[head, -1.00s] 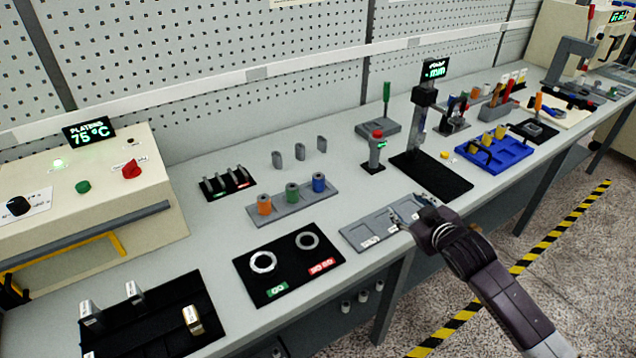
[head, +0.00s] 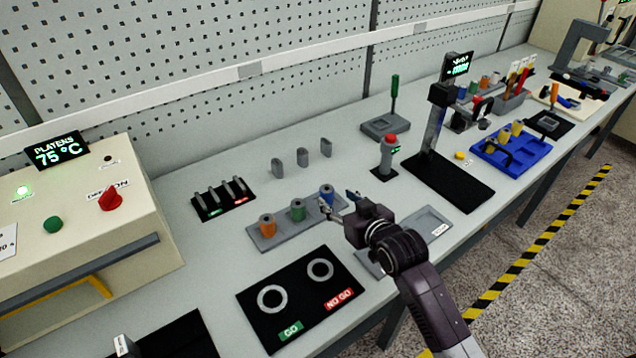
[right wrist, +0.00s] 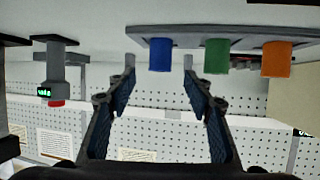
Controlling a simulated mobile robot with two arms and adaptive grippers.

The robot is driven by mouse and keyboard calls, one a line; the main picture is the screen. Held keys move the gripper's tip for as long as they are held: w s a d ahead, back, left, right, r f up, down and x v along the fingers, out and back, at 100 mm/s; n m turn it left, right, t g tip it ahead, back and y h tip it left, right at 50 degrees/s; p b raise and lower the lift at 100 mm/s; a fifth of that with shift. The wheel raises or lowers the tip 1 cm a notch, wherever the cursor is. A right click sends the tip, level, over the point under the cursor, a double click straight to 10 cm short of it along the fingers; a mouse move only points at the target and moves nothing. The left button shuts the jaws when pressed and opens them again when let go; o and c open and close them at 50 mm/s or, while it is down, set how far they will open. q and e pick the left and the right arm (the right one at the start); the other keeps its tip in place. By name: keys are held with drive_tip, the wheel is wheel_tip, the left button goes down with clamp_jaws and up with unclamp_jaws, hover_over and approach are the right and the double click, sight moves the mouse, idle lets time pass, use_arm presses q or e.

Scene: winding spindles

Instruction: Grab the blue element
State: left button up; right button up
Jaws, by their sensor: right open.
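The blue element (head: 327,193) is a small upright cylinder at the right end of a grey holder (head: 283,236) on the bench. A green element (head: 298,210) and an orange element (head: 267,226) stand left of it in the same holder. My right gripper (head: 339,200) is open, with its fingertips right at the blue element in the head view. In the right wrist view, which appears upside down, the blue element (right wrist: 159,56) shows between the two open fingers (right wrist: 158,72). I cannot tell whether a finger touches it. My left gripper is not in view.
A black GO / NO GO mat (head: 302,296) lies in front of the holder. A grey tray (head: 428,222) lies to the right. A red-topped post (head: 388,155) stands behind right.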

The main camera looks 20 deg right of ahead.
sight(329, 194)
drive_tip(key=shift+w+a+f, duration=0.15)
drive_tip(key=shift+w, duration=0.75)
drive_tip(key=shift+w+a+f, duration=0.1)
drive_tip(key=shift+w+f, duration=0.05)
drive_tip(key=shift+w, duration=0.05)
drive_tip(key=shift+w+f+p, duration=0.2)
drive_tip(key=shift+w+p, duration=0.1)
drive_tip(key=shift+p, duration=0.05)
drive_tip(key=shift+p+x, duration=0.45)
drive_tip(key=shift+x, duration=1.9)
drive_tip(key=shift+s+f, duration=0.15)
drive_tip(key=shift+c, duration=1.7)
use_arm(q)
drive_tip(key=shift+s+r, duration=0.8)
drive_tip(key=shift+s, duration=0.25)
use_arm(e)
drive_tip(key=c, duration=0.9)
drive_tip(key=shift+c, duration=0.2)
